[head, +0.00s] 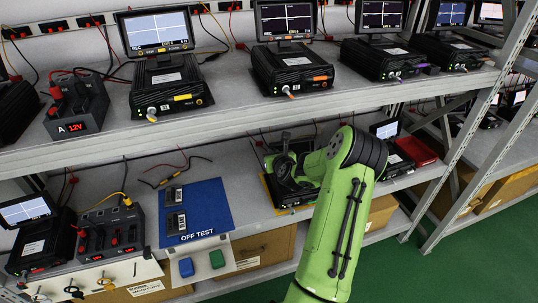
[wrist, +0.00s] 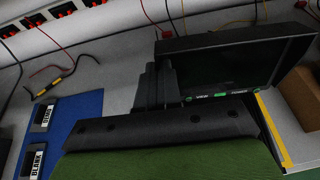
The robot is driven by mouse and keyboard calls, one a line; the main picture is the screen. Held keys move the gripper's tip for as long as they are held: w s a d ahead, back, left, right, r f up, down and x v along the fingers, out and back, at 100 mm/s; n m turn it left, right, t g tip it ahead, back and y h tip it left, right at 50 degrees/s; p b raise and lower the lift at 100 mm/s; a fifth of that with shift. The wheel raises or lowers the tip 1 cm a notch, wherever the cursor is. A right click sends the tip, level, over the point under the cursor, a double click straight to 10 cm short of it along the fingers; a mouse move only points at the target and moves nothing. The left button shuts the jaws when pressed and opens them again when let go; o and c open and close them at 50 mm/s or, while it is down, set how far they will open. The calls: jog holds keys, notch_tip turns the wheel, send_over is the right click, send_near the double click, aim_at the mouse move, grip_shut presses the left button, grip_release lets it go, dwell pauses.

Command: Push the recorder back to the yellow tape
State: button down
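The recorder (head: 290,200) is a black box on the lower shelf, largely hidden behind my green arm in the head view. In the wrist view its dark monitor (wrist: 240,75) fills the upper right, and the box below is mostly hidden. Yellow tape (head: 267,193) shows along its left edge in the head view; a yellow strip (wrist: 273,132) also shows at right in the wrist view. My gripper (head: 281,158) is over the recorder by its monitor. In the wrist view its dark fingers (wrist: 167,75) look together, with nothing seen between them. Contact with the recorder cannot be told.
A blue OFF TEST mat (head: 205,205) with two small dark modules lies left of the recorder. A red box (head: 416,150) is to its right. The upper shelf (head: 240,115) with several recorders overhangs. Loose cables lie at the back.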

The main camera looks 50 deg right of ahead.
jog(key=shift+s+d, duration=0.45)
jog(key=shift+d, duration=0.25)
jog(key=c, duration=1.2)
grip_release()
jog(key=shift+c, duration=0.2)
jog(key=shift+w+a, duration=0.15)
jog(key=p+v, duration=0.2)
jog(key=v, duration=1.3)
jog(key=shift+s+a, duration=0.3)
